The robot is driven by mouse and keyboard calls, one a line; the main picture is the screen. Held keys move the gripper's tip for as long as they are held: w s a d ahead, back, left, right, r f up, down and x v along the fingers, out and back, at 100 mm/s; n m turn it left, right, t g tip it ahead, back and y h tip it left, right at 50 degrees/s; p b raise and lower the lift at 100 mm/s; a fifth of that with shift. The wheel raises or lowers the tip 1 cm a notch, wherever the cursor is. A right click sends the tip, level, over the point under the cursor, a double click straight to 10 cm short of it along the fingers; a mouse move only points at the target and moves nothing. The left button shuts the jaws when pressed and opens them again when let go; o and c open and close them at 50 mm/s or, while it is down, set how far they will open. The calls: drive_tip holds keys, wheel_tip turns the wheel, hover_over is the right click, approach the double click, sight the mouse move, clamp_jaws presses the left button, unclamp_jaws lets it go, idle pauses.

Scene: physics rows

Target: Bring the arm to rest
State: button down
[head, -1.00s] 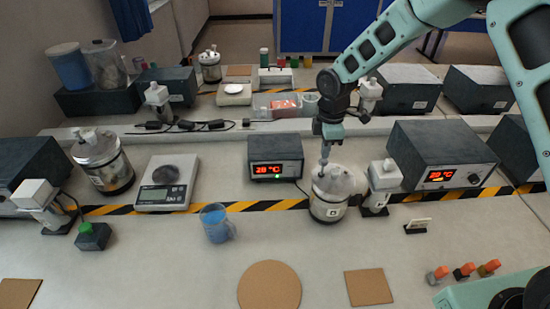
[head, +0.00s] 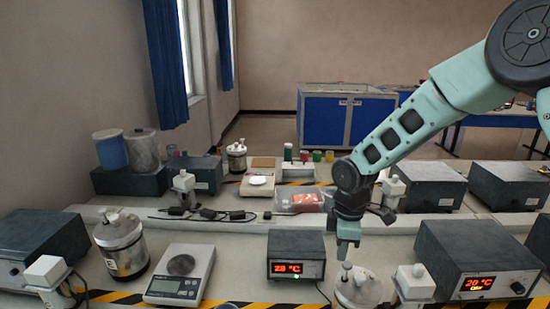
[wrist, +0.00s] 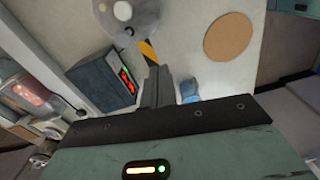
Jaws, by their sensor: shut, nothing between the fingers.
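My teal arm reaches in from the right in the head view. My gripper (head: 347,264) points down at its end, just above or behind the lid of a silver vessel (head: 360,291); I cannot tell whether it touches the lid. In the wrist view my gripper's dark fingers (wrist: 157,88) are together with nothing between them. The vessel (wrist: 128,14) shows at the top of that view, apart from the fingertips there.
A controller with a red display (head: 296,270) stands left of the vessel, a larger one (head: 478,262) to the right. A scale (head: 181,275) is further left. In the wrist view, a blue beaker (wrist: 190,88) and a round cork mat (wrist: 231,36) lie close by.

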drive_tip(key=s+a+m+b, duration=0.2)
drive_tip(key=s+m+b, duration=0.6)
drive_tip(key=s, duration=2.2)
drive_tip(key=shift+a+b, duration=0.2)
drive_tip(key=shift+b, duration=0.8)
